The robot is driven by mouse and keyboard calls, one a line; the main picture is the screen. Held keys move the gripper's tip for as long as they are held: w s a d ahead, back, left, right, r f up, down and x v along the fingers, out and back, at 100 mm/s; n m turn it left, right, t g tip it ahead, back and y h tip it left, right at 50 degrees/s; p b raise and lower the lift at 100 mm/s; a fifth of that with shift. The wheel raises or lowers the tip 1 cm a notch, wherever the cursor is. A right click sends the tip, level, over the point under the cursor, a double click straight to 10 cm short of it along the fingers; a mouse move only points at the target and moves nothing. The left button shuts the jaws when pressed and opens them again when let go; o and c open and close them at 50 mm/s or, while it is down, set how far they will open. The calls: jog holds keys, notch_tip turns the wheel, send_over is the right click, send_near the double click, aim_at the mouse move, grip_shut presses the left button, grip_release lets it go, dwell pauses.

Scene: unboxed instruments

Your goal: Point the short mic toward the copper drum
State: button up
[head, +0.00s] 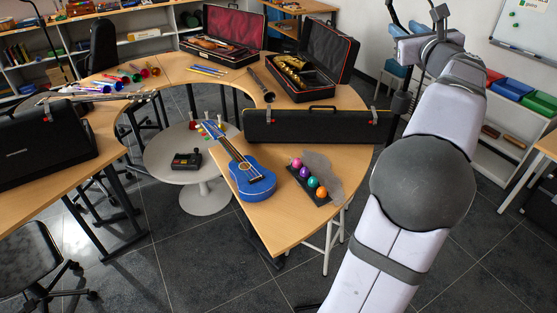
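I cannot make out a short mic or a copper drum with certainty in the head view. My arm rises on the right side of the picture, and its far end is at the upper right, beyond the right end of the curved wooden desk (300,225). Thin dark rods and dark parts show around that end, too small and overlapped to tell apart. I cannot make out the fingertips of my gripper, or whether it holds anything.
A blue ukulele (250,178) and a dark strip of coloured egg shapes (308,181) lie on the desk's front part. A round grey table (205,200) sits inside the curve.

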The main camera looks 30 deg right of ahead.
jog(key=m+h+b, duration=0.1)
jog(key=b, duration=0.3)
send_over(411, 68)
jog(key=shift+f+g, duration=0.1)
jog(key=shift+g, duration=0.3)
jog(key=w+a+f+n+y+p, duration=0.2)
jog(key=w+a+f+n+y, duration=0.4)
jog(key=w+a+f+n, duration=0.5)
jog(key=s+a+f+n+g+y+b, duration=0.1)
jog(key=a+f+n+g+y, duration=0.3)
jog(key=a+f, duration=1.4)
jog(key=shift+s+a+f+n+g+y+b, duration=0.3)
jog(key=shift+n+g+b, duration=0.6)
jog(key=shift+n, duration=1.5)
jog(key=shift+d+r, duration=0.1)
